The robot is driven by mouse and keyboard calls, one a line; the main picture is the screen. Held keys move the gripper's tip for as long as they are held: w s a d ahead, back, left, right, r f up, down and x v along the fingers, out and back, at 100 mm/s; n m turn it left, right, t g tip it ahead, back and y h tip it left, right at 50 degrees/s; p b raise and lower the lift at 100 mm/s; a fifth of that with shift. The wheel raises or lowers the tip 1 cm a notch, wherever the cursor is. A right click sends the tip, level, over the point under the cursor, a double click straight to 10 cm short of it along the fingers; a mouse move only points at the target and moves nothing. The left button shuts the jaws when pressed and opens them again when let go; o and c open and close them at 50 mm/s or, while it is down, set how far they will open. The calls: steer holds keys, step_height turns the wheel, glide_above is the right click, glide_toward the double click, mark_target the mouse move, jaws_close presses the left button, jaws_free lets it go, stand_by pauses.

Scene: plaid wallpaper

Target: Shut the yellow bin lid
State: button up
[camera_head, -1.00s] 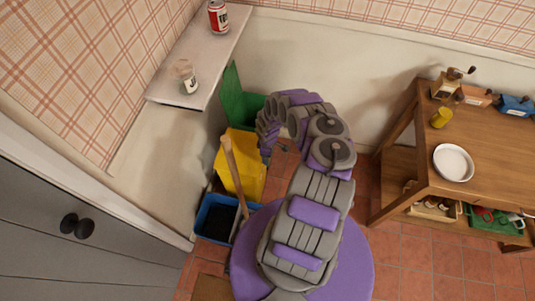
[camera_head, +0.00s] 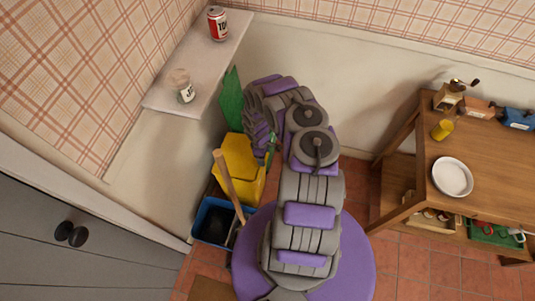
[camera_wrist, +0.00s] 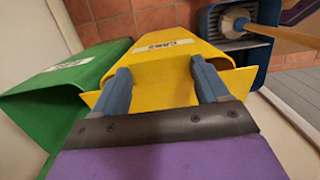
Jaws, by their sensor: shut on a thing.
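The yellow bin (camera_head: 246,188) stands on the floor between a green bin and a blue bin, with its yellow lid (camera_head: 239,153) showing as a slanted panel on top. In the wrist view the yellow bin (camera_wrist: 180,50) has a white label on its face. My gripper (camera_wrist: 160,85) has its two blue fingers apart, with yellow lid material (camera_wrist: 158,90) between them, and it is shut on the lid. A dark gap shows beside the right finger. In the head view my arm hides the gripper and the lid's right side.
The blue bin (camera_head: 203,218) stands nearer, with a wooden handle (camera_head: 227,184) leaning out of it. The green bin (camera_wrist: 62,95) is beside the yellow one. A wall shelf (camera_head: 218,62) holds a can and a jar. A wooden table (camera_head: 490,165) stands at right.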

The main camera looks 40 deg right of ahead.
steer(key=w+a+r+p, duration=0.1)
steer(key=r+p, duration=0.1)
steer(key=r, duration=0.1)
steer(key=w+a+r+p, duration=0.1)
steer(key=w+r+p, duration=0.1)
steer(key=r, duration=0.1)
steer(key=w+a+r+p, duration=0.1)
steer(key=w+r+p, duration=0.1)
steer(key=r+p, duration=0.1)
steer(key=shift+w+a+r, duration=0.1)
steer(key=shift+a+r, duration=0.05)
steer(key=shift+w+a+r+p, duration=0.5)
steer(key=shift+w+r, duration=0.3)
steer(key=o, duration=1.5)
steer(key=shift+f, duration=0.1)
steer(key=shift+s, duration=0.1)
